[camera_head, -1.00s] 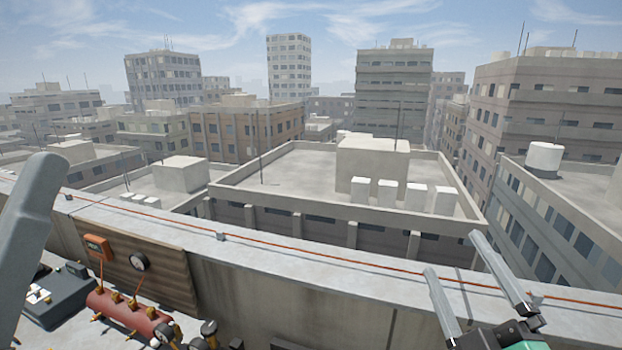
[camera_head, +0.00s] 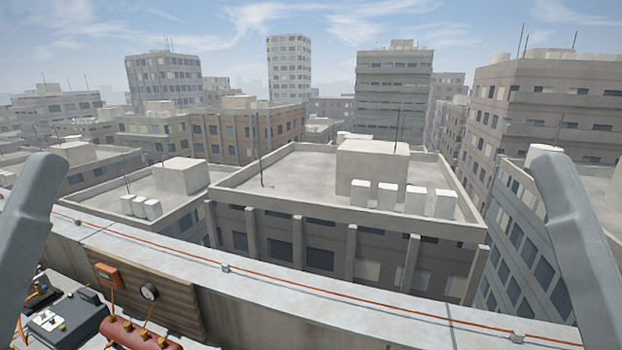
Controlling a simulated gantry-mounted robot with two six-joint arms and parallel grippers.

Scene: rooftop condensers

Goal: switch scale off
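A dark grey box with a light plate on top (camera_head: 62,322) sits at the lower left; it may be the scale, but I cannot tell for sure. I can see no power switch or lit readout clearly on it. Neither gripper shows in the head view. Only grey links of my arms show, at the left edge and the right edge.
A red cylinder with brass fittings (camera_head: 137,335) lies beside the dark box, cut by the bottom edge. A wooden board (camera_head: 180,308) leans on the parapet (camera_head: 300,297), with an orange device (camera_head: 108,275) and a round gauge (camera_head: 149,291). Rooftops lie beyond.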

